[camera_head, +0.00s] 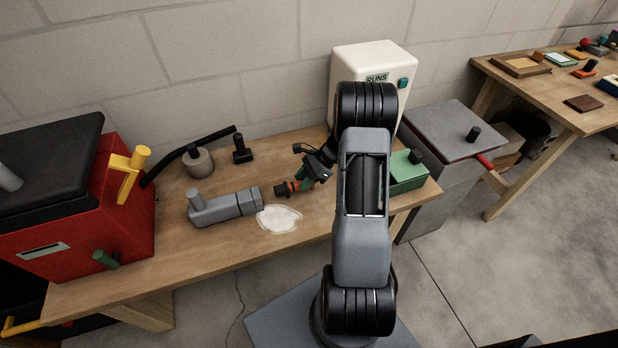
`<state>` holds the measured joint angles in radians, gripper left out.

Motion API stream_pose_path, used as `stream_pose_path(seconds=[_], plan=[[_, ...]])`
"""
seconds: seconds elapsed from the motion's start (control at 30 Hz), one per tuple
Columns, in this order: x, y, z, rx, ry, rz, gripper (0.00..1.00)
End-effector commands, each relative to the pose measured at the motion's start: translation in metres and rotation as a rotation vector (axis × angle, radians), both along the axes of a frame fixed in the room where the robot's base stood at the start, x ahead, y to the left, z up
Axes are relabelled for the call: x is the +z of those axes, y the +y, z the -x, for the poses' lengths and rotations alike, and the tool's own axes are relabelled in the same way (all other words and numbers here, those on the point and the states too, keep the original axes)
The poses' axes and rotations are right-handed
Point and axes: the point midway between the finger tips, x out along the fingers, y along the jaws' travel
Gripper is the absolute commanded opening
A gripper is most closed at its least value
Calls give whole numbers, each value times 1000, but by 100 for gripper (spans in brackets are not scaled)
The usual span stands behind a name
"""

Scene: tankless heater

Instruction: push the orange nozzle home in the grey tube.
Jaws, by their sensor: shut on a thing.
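The grey tube (225,206) lies on the wooden bench, with an upright stub at its left end and its other end facing right. The orange nozzle (293,187) is to the right of that end, with its dark end toward the tube. A small gap shows between the nozzle and the tube. My gripper (304,181) is shut on the nozzle from the right. It hides part of the nozzle. Whether the nozzle lines up exactly with the tube cannot be told from this view.
A pale puddle-like patch (279,219) lies on the bench (180,255) in front of the gap. A white heater box (368,62) labelled RUNS stands behind my arm. A grey pot (199,162) and a black fitting (242,152) stand behind the tube. A red box (130,190) is left, a green box (408,178) right.

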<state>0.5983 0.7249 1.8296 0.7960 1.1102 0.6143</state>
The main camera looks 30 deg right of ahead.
Motion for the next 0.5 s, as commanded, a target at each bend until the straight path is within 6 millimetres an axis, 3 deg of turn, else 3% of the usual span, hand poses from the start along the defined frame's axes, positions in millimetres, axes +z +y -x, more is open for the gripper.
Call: stream_pose_path(seconds=[0.5], plan=[[0,32,-6,0,0,1,0]])
